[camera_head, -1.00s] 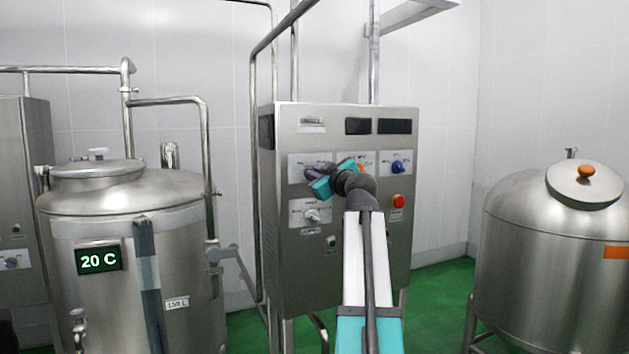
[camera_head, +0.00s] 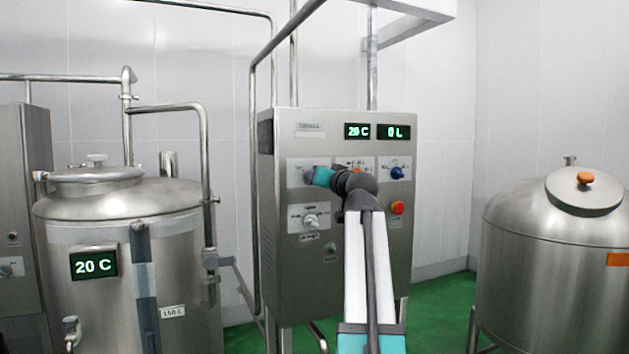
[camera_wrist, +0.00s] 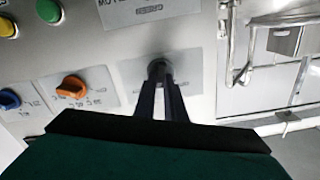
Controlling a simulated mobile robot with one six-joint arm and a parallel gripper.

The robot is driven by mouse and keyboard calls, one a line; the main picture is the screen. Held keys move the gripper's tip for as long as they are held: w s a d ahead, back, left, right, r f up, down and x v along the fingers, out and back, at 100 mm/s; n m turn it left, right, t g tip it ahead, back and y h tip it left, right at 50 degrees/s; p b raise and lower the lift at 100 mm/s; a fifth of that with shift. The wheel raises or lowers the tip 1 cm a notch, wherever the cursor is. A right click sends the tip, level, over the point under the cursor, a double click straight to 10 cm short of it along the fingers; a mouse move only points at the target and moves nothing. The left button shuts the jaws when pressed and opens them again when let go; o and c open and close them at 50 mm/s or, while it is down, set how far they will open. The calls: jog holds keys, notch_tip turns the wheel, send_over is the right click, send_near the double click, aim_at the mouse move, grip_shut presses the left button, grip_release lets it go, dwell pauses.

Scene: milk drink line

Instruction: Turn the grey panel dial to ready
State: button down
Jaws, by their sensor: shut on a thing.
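The grey dial (camera_wrist: 157,68) sits on a light plate on the steel control panel (camera_head: 350,240). In the wrist view, the two dark fingers of my gripper (camera_wrist: 160,88) close around the dial's dark knob, with the fingertips against it. My gripper (camera_head: 311,176) also shows in the head view, at the panel's upper left plate, where it mostly hides the dial. The plate's markings are too blurred to read, so I cannot tell the dial's setting.
An orange dial (camera_wrist: 73,87) and a blue dial (camera_head: 397,173) sit beside the grey one. A lower white dial (camera_head: 310,221) and a red button (camera_head: 397,208) are close by. Two displays read 20 C (camera_head: 357,131) and 0 L (camera_head: 396,133). Tanks (camera_head: 185,260) (camera_head: 560,240) flank the panel.

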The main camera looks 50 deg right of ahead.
jog(key=m, duration=0.5)
jog(key=shift+f, duration=0.2)
jog(key=shift+w, duration=0.1)
dwell(0.4)
jog(key=c, duration=1.8)
grip_release()
jog(key=shift+w, duration=0.1)
jog(key=b+v, duration=0.3)
jog(key=v, duration=1.1)
jog(key=shift+d, duration=0.1)
